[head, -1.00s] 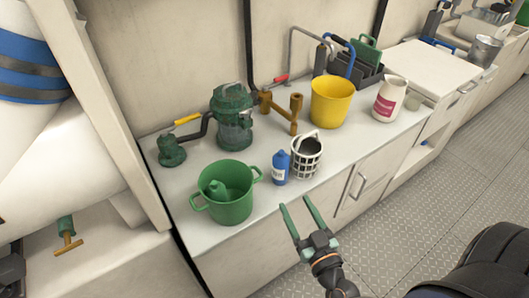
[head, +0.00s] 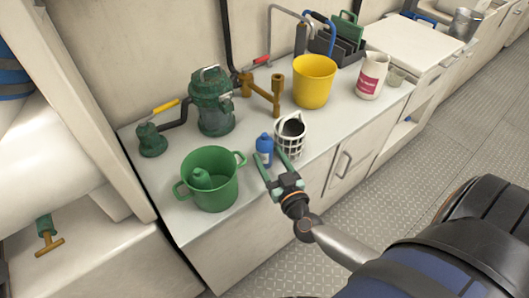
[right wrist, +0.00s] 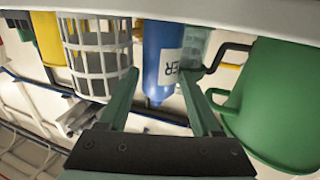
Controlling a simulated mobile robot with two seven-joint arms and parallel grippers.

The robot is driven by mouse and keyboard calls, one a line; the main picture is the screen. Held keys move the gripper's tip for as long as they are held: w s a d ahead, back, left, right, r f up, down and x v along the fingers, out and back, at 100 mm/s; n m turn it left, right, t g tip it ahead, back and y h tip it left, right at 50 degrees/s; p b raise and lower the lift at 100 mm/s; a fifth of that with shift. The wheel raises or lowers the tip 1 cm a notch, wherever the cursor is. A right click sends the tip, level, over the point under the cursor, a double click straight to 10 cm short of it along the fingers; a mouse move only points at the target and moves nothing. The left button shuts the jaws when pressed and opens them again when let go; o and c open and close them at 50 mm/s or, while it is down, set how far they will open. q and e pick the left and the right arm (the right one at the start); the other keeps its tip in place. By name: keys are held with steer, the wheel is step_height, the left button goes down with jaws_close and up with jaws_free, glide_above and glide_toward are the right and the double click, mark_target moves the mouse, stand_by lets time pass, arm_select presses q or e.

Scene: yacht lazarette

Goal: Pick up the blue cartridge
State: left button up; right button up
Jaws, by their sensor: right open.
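The blue cartridge (head: 264,148), with a white label, stands upright on the white counter (head: 240,222) between the green bucket and the white basket. My right gripper (head: 268,158) is open and empty at the counter's front edge, its two green fingers pointing at the cartridge. In the right wrist view the blue cartridge (right wrist: 163,60) appears upside down, in line with the gap between the fingertips (right wrist: 158,74). I cannot tell whether the fingers touch it. My left gripper is not in view.
A white lattice basket (head: 289,138) stands close on the cartridge's right. A green bucket (head: 211,188) with a green item inside stands on its left. Behind are a green filter housing (head: 212,105), bronze pipe fittings (head: 265,93) and a yellow bucket (head: 313,85).

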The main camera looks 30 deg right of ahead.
mark_target(268, 155)
steer(key=shift+w+d+f, duration=0.1)
steer(key=shift+w+d, duration=0.1)
steer(key=shift+w, duration=0.7)
steer(key=shift+w+d+f, duration=0.1)
steer(key=shift+w+d, duration=0.05)
steer(key=shift+w, duration=0.7)
steer(key=c, duration=1)
